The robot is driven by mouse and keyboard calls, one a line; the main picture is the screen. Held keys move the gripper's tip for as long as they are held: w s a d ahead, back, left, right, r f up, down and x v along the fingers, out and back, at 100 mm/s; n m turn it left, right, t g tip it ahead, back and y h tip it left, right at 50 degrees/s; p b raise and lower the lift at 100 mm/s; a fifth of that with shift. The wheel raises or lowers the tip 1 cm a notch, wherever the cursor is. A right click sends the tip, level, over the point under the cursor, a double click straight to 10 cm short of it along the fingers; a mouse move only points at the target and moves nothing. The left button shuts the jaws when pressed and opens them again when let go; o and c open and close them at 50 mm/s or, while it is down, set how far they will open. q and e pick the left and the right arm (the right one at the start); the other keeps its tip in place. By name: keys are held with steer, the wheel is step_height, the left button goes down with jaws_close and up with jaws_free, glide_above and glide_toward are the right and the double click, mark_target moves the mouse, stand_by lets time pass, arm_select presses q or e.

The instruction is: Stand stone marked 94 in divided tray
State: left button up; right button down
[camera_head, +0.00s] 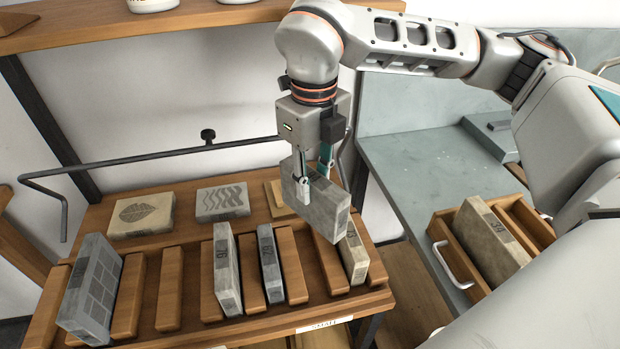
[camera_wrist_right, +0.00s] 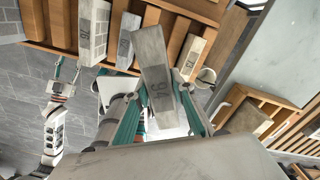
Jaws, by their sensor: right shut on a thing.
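My right gripper (camera_head: 318,178) is shut on a grey stone block (camera_head: 322,207). In the right wrist view the stone (camera_wrist_right: 155,62) shows the number 94 on its edge, between the fingertips (camera_wrist_right: 160,100). It is held tilted, above the right part of the wooden divided tray (camera_head: 142,338). The tray has upright dividers with gaps between them. Whether the stone's lower end touches a divider I cannot tell. My left gripper (camera_wrist_right: 68,72) shows small in the right wrist view, its fingers apart and empty; it is out of the head view.
Several stones stand in the tray: a grid-patterned one (camera_head: 92,290), two narrow numbered ones (camera_head: 227,270) (camera_head: 270,262), and one at right (camera_head: 353,256). Flat slabs (camera_head: 142,215) (camera_head: 222,202) lie behind. A second wooden tray (camera_head: 440,228) with stone 39 (camera_head: 487,245) stands on the grey counter (camera_head: 405,165).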

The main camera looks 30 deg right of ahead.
steer(key=n, duration=0.4)
steer(key=shift+d+f, duration=0.1)
steer(key=n, duration=0.4)
steer(key=shift+s+d+f+n, duration=0.1)
steer(key=shift+d+f+n, duration=0.05)
steer(key=shift+f+n, duration=0.15)
steer(key=n, duration=0.4)
steer(key=shift+s+d+f, duration=0.1)
steer(key=shift+d+f, duration=0.05)
steer(key=n, duration=0.4)
steer(key=shift+d+f, duration=0.15)
steer(key=shift+f, duration=0.1)
steer(key=n, duration=0.5)
steer(key=shift+s+d+f+n, duration=0.15)
steer(key=shift+d+f+n, duration=0.1)
steer(key=shift+n, duration=0.15)
steer(key=n, duration=0.4)
steer(key=shift+s+d+f, duration=0.1)
steer(key=shift+d+f, duration=0.05)
steer(key=shift+f, duration=0.05)
arm_select(q)
steer(key=c, duration=0.4)
steer(key=shift+s, duration=0.2)
steer(key=shift+c, duration=0.2)
arm_select(e)
steer(key=n, duration=0.6)
steer(key=shift+s+d+f+n, duration=0.15)
steer(key=shift+s+f+n, duration=0.15)
steer(key=shift+f, duration=0.05)
